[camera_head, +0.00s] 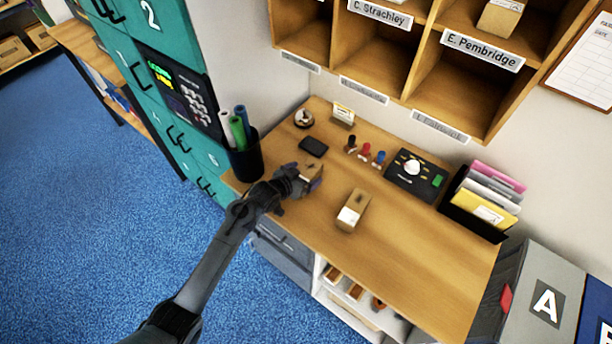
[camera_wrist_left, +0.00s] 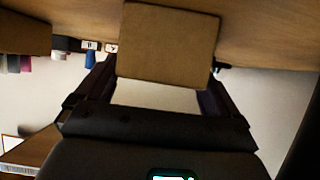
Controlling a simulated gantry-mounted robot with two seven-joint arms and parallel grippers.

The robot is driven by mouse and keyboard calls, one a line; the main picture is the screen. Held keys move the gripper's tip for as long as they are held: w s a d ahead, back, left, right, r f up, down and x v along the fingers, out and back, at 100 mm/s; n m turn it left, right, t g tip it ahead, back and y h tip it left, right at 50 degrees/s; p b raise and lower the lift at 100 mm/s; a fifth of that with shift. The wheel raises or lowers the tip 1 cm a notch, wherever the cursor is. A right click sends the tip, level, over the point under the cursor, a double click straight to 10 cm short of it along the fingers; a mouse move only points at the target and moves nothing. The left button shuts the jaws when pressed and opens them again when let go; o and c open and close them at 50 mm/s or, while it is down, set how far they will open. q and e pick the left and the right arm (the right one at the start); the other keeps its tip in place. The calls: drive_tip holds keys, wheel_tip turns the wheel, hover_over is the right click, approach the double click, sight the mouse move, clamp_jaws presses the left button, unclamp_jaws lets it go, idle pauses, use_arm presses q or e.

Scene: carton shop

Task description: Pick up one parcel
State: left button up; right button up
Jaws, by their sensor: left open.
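Two small brown carton parcels lie on the wooden desk. One parcel (camera_head: 353,211) with a white label lies in the open at the middle of the desk. The other parcel (camera_head: 311,170) is at my left gripper (camera_head: 309,180), which partly hides it. In the left wrist view this parcel (camera_wrist_left: 168,45) shows a plain brown face between the two dark fingers of the left gripper (camera_wrist_left: 162,80). The left gripper is open around it; contact with the fingers cannot be told. My right gripper is not in view.
The wooden desk (camera_head: 440,270) holds a black pen cup (camera_head: 245,160), a dark flat device (camera_head: 313,147), several stamps (camera_head: 365,150), a black control box (camera_head: 416,177) and a folder rack (camera_head: 484,205). Pigeonholes (camera_head: 455,85) hang above. The desk's front right is clear.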

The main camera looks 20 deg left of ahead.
use_arm(q)
drive_tip(key=shift+c, duration=0.3)
drive_tip(key=c, duration=0.9)
drive_tip(key=shift+c, duration=1.2)
drive_tip(key=shift+r, duration=0.15)
